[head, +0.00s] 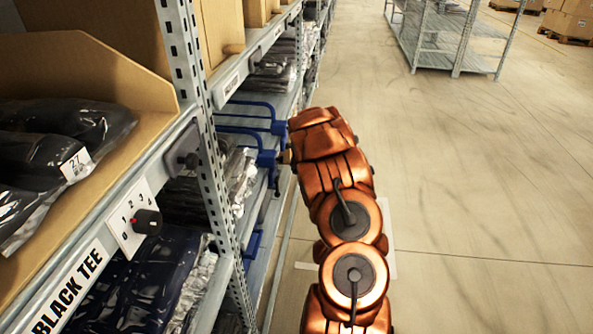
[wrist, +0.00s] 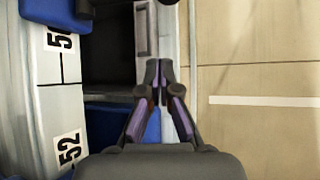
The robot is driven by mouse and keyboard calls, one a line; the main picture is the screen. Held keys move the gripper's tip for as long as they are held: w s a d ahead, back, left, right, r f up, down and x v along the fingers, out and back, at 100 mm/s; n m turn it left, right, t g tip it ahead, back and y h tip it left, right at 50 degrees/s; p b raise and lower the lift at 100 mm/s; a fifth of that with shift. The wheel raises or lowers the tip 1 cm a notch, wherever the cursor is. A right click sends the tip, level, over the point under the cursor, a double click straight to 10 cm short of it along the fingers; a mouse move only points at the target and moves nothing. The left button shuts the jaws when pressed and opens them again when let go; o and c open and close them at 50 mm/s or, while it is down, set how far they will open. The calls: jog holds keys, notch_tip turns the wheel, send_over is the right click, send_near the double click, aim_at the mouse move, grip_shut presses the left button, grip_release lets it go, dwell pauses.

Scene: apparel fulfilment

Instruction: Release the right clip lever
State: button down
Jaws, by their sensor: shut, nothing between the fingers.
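Blue clip-like parts (head: 267,157) stick out from the front of the shelf rack in the head view, with another just above (head: 278,127). I cannot tell which of them is the right clip lever. My orange arm reaches to them, and its end hides my gripper in that view. In the wrist view my gripper (wrist: 157,73) is shut and empty, its dark fingertips together over a grey metal rail. A blue part (wrist: 108,124) lies behind and left of the fingers. Another blue part (wrist: 50,13) is at the upper left. Contact with either cannot be told.
The rack (head: 205,125) holds bagged black garments (head: 60,140) in cardboard bins and a dial panel (head: 133,218). A lower blue part (head: 252,247) is near the rack's foot. Open floor (head: 470,180) lies to the right. An empty metal rack (head: 450,40) stands behind.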

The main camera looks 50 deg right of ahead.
jog(key=s+a+r, duration=0.2)
jog(key=a+r, duration=0.1)
jog(key=r, duration=0.3)
jog(key=shift+s+a, duration=0.35)
jog(key=shift+s, duration=0.05)
dwell(0.4)
notch_tip(320, 180, up, 17)
jog(key=s+a+m+g+h+p, duration=0.1)
jog(key=s+m+h+p, duration=0.15)
jog(key=m+p, duration=0.4)
jog(key=s+a+r+m+g+h+p, duration=0.1)
jog(key=s+a+r+m+p, duration=0.25)
jog(key=r, duration=0.35)
jog(key=s+a+r+m+g+h+p, duration=0.1)
jog(key=s+a+r+m+g+p, duration=0.2)
jog(key=r, duration=0.4)
jog(key=s+a+r+m+g+y+p, duration=0.1)
jog(key=s+a+r+m+y+p, duration=0.2)
jog(key=s+a, duration=0.7)
jog(key=s+a+r+m+g+y+p, duration=0.2)
jog(key=s+a+r+m+p, duration=0.2)
jog(key=a, duration=1.2)
jog(key=s+a+r+m+g+y+p, duration=0.1)
jog(key=s+a+r+m+y+p, duration=0.2)
jog(key=s+a+p, duration=0.6)
jog(key=s+a+r, duration=0.2)
jog(key=s+a, duration=0.2)
jog(key=s, duration=0.3)
jog(key=shift+r+y, duration=0.35)
